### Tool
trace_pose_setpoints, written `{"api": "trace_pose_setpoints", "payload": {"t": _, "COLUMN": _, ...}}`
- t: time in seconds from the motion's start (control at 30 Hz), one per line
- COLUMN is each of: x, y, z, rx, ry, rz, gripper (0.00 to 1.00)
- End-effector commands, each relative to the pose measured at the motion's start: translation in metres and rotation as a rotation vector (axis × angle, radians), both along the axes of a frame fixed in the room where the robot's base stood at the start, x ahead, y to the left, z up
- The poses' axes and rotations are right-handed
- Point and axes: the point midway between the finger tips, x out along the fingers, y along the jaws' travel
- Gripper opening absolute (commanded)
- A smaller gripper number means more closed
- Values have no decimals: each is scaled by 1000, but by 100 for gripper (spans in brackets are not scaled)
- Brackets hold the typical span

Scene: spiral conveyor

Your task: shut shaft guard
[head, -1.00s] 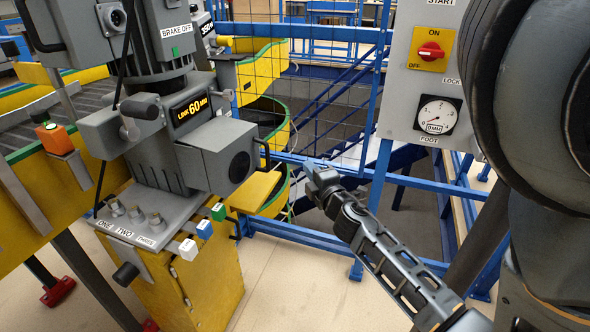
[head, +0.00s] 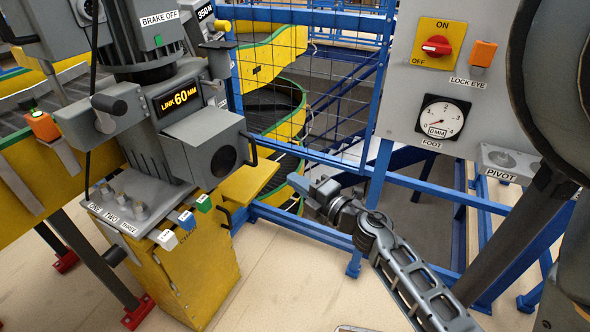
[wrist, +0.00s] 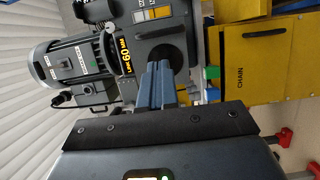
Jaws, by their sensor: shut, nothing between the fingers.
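A grey box-shaped housing (head: 205,150) sits on the side of the drive unit, beside the "LINK 60 MM" display (head: 180,98). It has a dark round face and a black bar handle (head: 249,150) at its right edge. It looks like the shaft guard, but no label confirms this, and I cannot tell whether it is open or shut. My gripper (head: 300,186) is shut and empty, to the right of the housing and apart from it. In the wrist view, my closed fingers (wrist: 157,86) point toward the housing's dark round face (wrist: 168,52).
A yellow cabinet (head: 195,275) with white, blue and green tags stands below the drive. A blue mesh fence (head: 300,80) and rails are behind my gripper. A grey panel (head: 440,90) with a red switch and gauge is at the right. The floor in front is clear.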

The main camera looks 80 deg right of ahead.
Motion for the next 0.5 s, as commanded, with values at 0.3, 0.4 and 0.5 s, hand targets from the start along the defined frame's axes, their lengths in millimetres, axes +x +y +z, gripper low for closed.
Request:
{"api": "trace_pose_setpoints", "payload": {"t": 0.3, "x": 48, "y": -32, "z": 3, "rx": -2, "ry": -2, "rz": -3, "gripper": 0}}
{"api": "trace_pose_setpoints", "payload": {"t": 0.4, "x": 64, "y": -42, "z": 2, "rx": -2, "ry": -3, "rz": -3, "gripper": 0}}
{"api": "trace_pose_setpoints", "payload": {"t": 0.5, "x": 78, "y": -51, "z": 2, "rx": -2, "ry": -2, "rz": -3, "gripper": 0}}
